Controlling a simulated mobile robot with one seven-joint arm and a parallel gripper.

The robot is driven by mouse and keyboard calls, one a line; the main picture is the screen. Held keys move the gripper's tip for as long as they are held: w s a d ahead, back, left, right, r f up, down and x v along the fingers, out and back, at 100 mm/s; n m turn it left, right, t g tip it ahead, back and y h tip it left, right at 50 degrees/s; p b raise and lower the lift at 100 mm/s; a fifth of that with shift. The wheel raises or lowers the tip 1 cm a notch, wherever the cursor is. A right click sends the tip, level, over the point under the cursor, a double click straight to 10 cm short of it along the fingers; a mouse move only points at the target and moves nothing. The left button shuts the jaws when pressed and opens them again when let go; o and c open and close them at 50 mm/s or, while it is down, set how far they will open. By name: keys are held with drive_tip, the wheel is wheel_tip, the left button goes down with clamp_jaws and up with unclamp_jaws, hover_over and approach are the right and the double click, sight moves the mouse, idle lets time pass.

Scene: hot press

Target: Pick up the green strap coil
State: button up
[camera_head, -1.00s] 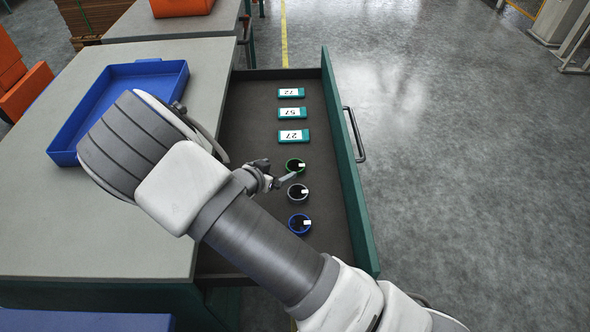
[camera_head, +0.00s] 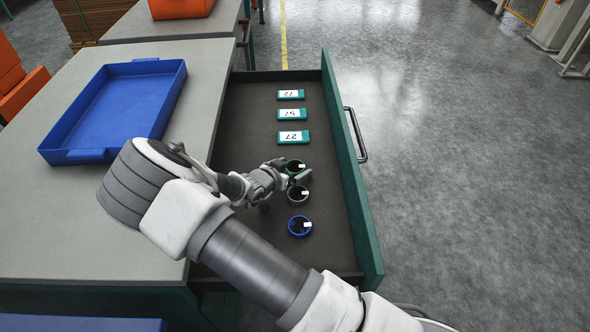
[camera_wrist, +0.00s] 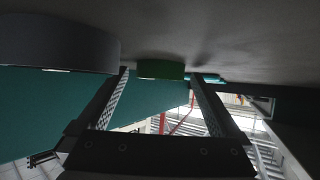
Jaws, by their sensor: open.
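The green strap coil (camera_head: 293,167) lies in the open drawer, the farthest of three coils in a row. My gripper (camera_head: 291,169) is low in the drawer at this coil, with a fingertip on either side of it in the head view. In the wrist view the green coil (camera_wrist: 160,69) appears in the gap between the two open fingers (camera_wrist: 159,76). Whether the fingers touch it, I cannot tell. The grey coil (camera_head: 298,194) lies just nearer; it looms at the left of the wrist view (camera_wrist: 50,45).
A blue coil (camera_head: 300,227) lies nearest in the drawer. Several teal numbered boxes (camera_head: 293,138) lie farther back. The drawer's green front wall (camera_head: 352,180) stands close on the right. An empty blue tray (camera_head: 125,110) is on the worktop (camera_head: 75,215) at left.

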drive_tip(key=shift+c, duration=0.2)
drive_tip(key=c, duration=1.3)
drive_tip(key=shift+r, duration=0.15)
